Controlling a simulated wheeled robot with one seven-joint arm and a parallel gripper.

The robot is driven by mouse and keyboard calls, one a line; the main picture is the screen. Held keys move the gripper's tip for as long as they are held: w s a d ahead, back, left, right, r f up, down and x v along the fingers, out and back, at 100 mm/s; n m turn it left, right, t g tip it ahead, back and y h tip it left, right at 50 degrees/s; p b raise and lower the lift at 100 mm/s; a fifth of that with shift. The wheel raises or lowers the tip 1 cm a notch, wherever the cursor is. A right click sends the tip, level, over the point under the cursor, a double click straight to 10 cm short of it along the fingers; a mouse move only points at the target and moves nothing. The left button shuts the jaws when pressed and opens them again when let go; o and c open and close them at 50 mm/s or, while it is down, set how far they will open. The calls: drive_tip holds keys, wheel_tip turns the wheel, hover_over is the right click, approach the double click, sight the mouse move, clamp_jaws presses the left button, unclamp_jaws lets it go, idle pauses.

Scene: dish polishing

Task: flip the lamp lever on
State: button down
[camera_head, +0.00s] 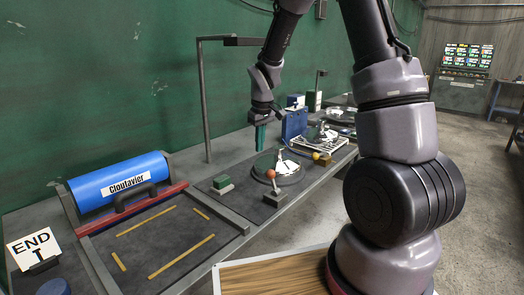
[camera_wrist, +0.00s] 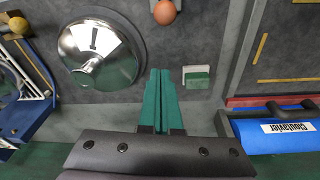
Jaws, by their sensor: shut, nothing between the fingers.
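A lever with an orange ball knob (camera_head: 271,174) stands on a small dark base (camera_head: 275,199) at the bench's front edge. The knob also shows at the top of the wrist view (camera_wrist: 164,12). A second lever with a yellow ball (camera_head: 316,156) is farther along; its ball shows in the wrist view (camera_wrist: 18,24). I cannot tell from labels which works the lamp. A lamp on a tall grey post (camera_head: 205,105) has a dark head (camera_head: 258,42). My gripper (camera_head: 260,150), with green fingers (camera_wrist: 160,72), is shut and empty, pointing down above the bench, behind the orange knob and apart from it.
A shiny round dish (camera_wrist: 98,55) lies beside my fingers. A green-topped block (camera_head: 222,183) sits left of the orange-knob lever. A blue Cloutavier roll (camera_head: 120,187) and framed tray (camera_head: 235,236) fill the bench's left part. The green wall (camera_head: 120,70) is behind.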

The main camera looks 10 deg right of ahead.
sight(273, 182)
wheel_tip(273, 182, down, 7)
drive_tip(key=s+d, duration=0.1)
drive_tip(key=s, duration=0.1)
drive_tip(key=shift+s+d+f, duration=0.2)
drive_tip(key=shift+d+r, duration=0.1)
idle(0.5)
drive_tip(key=shift+s+r, duration=0.1)
drive_tip(key=shift+s, duration=0.1)
